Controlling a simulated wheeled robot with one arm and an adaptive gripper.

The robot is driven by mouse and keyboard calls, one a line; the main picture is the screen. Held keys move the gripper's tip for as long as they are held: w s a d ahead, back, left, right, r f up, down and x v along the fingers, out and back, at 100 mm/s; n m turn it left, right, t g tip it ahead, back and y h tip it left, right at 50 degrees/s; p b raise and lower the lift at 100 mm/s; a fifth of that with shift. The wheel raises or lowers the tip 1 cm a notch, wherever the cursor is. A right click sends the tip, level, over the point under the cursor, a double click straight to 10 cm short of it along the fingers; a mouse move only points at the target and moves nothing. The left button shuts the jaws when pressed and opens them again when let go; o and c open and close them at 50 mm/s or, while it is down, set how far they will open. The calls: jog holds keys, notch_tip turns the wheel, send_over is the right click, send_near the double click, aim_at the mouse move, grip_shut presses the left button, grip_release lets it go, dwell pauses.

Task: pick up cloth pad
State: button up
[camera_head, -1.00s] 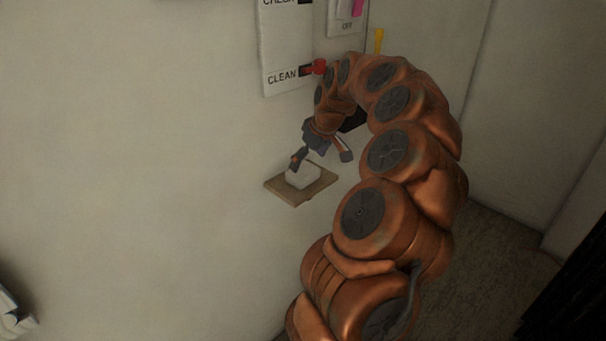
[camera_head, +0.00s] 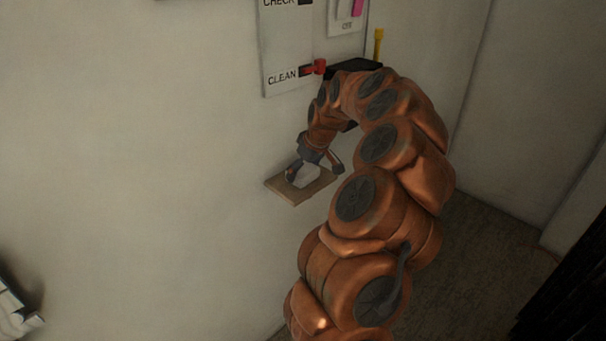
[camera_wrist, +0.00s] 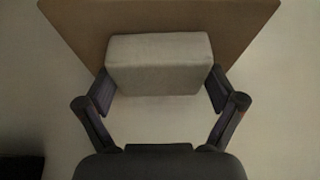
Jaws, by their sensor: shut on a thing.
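The cloth pad (camera_head: 304,176) is a small white block on a wooden wall shelf (camera_head: 282,187). In the wrist view the pad (camera_wrist: 160,62) looks pale grey and boxy, in front of the brown shelf board (camera_wrist: 80,22). My gripper (camera_head: 310,173) is down at the shelf with its fingers on either side of the pad. In the wrist view my gripper (camera_wrist: 160,88) is shut on the pad, with one fingertip against each side of its near end. I cannot tell whether the pad still touches the shelf.
Above the shelf a white wall panel (camera_head: 287,50) reads CHECK and CLEAN, with a red piece (camera_head: 319,67) by CLEAN. A dark holder (camera_head: 345,68) and a yellow-handled item (camera_head: 378,42) are beside it. The wall left of the shelf is bare.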

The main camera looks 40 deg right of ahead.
aim_at(303, 169)
jog(key=shift+r+b, duration=0.65)
jog(key=shift+r, duration=1.1)
jog(key=s+a+b, duration=0.1)
jog(key=s+a, duration=0.2)
jog(key=s+a+r+b, duration=0.1)
jog(key=s+a, duration=0.3)
jog(key=s+a+b, duration=0.2)
jog(key=s+a, duration=0.2)
jog(key=shift+s+a+r, duration=0.1)
jog(key=shift+a+r, duration=0.15)
